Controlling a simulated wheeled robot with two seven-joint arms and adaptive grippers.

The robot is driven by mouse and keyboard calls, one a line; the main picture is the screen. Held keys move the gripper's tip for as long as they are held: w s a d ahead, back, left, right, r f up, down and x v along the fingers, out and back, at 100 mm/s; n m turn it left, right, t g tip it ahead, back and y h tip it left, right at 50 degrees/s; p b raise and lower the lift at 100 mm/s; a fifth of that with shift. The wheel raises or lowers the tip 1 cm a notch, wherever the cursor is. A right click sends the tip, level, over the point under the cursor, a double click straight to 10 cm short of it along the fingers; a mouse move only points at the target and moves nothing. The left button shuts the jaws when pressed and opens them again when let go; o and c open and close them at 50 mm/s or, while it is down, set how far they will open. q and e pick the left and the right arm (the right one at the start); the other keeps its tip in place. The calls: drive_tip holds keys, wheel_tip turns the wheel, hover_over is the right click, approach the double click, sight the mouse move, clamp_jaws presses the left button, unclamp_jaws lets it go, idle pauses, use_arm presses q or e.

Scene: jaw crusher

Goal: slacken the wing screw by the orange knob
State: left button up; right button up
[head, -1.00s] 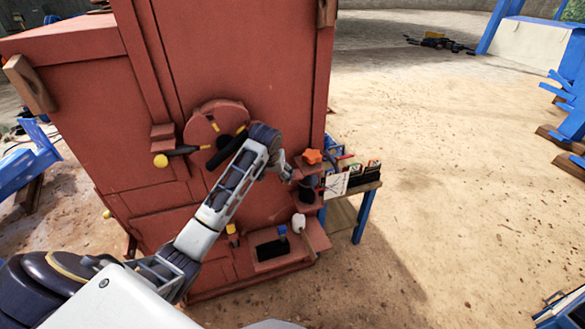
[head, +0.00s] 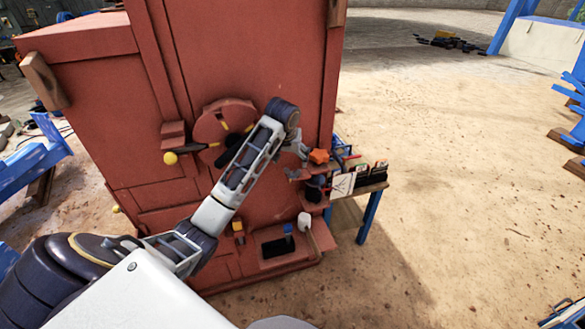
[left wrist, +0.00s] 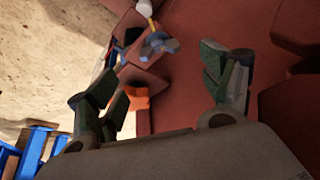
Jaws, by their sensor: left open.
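The orange lobed knob (head: 318,156) sits on a small red bracket at the right edge of the red machine. In the left wrist view the orange knob (left wrist: 137,98) shows beside the left finger, toward that side of the gap between the fingers. My left gripper (head: 297,163) is just left of the knob in the head view. In the left wrist view my left gripper (left wrist: 160,78) has its fingers wide apart with nothing held. My right gripper is not in view.
A round red cover (head: 224,122) and a yellow-tipped lever (head: 170,158) are left of my arm. A blue-topped knob (head: 287,228) and a white piece (head: 304,221) are below. A small bench (head: 368,215) stands right of the machine.

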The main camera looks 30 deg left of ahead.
sight(293, 169)
use_arm(q)
drive_tip(key=shift+p+x, duration=0.65)
drive_tip(key=shift+x, duration=3.1)
drive_tip(key=shift+s, duration=0.1)
drive_tip(key=c, duration=1)
